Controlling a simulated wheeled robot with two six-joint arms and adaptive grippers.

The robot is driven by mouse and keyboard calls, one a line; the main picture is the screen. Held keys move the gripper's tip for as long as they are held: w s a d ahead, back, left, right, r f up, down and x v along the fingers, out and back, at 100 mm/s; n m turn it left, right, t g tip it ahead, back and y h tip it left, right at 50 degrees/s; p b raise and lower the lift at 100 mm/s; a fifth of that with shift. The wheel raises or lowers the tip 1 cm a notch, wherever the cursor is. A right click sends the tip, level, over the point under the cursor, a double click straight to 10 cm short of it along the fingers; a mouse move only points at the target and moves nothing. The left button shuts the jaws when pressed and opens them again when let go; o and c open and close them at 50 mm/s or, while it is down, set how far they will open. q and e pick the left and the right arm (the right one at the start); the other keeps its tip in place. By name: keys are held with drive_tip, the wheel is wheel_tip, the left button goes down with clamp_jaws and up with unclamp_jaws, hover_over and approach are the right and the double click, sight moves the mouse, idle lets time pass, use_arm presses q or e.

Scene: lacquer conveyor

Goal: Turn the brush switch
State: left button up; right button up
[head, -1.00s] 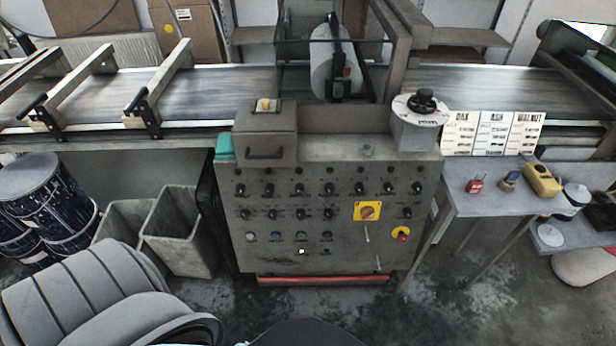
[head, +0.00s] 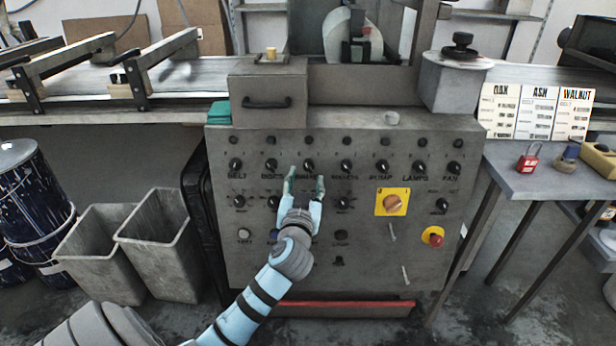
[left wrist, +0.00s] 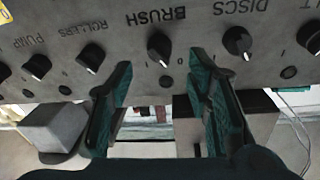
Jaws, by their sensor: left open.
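The brush switch (head: 308,166) is a black rotary knob in the upper row of the grey control panel (head: 230,270). In the left wrist view, which is upside down, the knob (left wrist: 160,45) sits beside the "BRUSH" label, with a white mark near its lower edge. My left gripper (head: 305,175) is open in front of the panel. Its fingertips (left wrist: 160,62) lie on either side of the knob in the picture; a gap seems to remain between them and the knob. Nothing is held. My right gripper is not in view.
The discs knob (left wrist: 237,42) and rollers knob (left wrist: 91,56) flank the brush knob closely. A yellow-plated switch (head: 392,202) and red emergency button (head: 434,237) are lower right. A box with a handle (head: 266,85) juts out above the panel.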

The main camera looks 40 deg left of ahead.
sight(308, 169)
use_arm(q)
drive_tip(key=x, duration=0.5)
drive_tip(key=shift+b, duration=0.4)
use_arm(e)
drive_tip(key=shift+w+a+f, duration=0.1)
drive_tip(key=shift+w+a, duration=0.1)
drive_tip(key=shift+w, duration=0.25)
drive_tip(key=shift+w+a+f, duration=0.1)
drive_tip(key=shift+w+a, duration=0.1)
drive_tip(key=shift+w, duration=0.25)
use_arm(q)
clamp_jaws()
